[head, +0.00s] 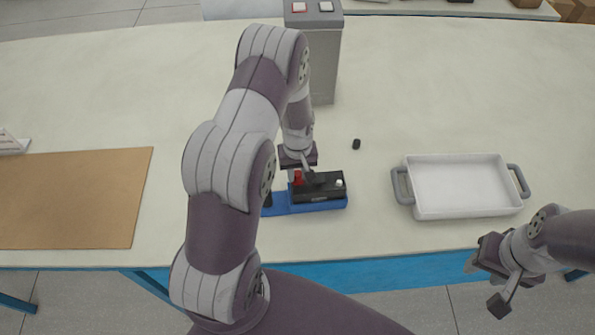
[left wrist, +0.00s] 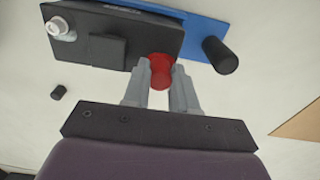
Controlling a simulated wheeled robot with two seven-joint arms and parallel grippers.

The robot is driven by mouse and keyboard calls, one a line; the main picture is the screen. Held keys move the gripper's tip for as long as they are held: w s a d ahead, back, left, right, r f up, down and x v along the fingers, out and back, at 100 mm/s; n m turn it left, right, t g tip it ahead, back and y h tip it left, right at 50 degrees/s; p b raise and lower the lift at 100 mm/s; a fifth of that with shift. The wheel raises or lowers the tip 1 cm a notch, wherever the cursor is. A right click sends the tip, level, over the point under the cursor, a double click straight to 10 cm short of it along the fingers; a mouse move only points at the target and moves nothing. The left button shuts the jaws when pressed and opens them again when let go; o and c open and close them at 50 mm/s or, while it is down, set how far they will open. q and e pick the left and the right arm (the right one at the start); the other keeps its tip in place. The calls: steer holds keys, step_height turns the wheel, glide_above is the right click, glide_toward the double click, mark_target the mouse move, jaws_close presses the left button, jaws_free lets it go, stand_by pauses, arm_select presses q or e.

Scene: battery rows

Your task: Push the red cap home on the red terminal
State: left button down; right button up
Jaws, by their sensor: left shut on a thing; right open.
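The black battery (head: 322,193) sits on a blue base (head: 333,205) near the table's front edge. My left gripper (head: 302,172) is above its left end, shut on the red cap (head: 297,176). In the left wrist view the red cap (left wrist: 160,74) is between the two fingertips (left wrist: 160,85), at the battery's edge where the red terminal is. The cap hides the terminal, so I cannot tell how far down it sits. The bare metal terminal (left wrist: 60,28) is at the battery's other end. My right gripper (head: 485,283) is open and empty, off the table's front edge.
A small black cap (head: 356,143) lies on the table behind the battery. A white tray with grey handles (head: 456,213) is at right, a brown mat (head: 70,200) at left. A grey box with buttons (head: 322,60) stands behind.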

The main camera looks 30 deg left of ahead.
arm_select(q)
steer(key=shift+c, duration=1.7)
jaws_free()
steer(key=shift+r+p, duration=2.85)
steer(key=shift+r, duration=0.7)
steer(key=shift+f, duration=0.1)
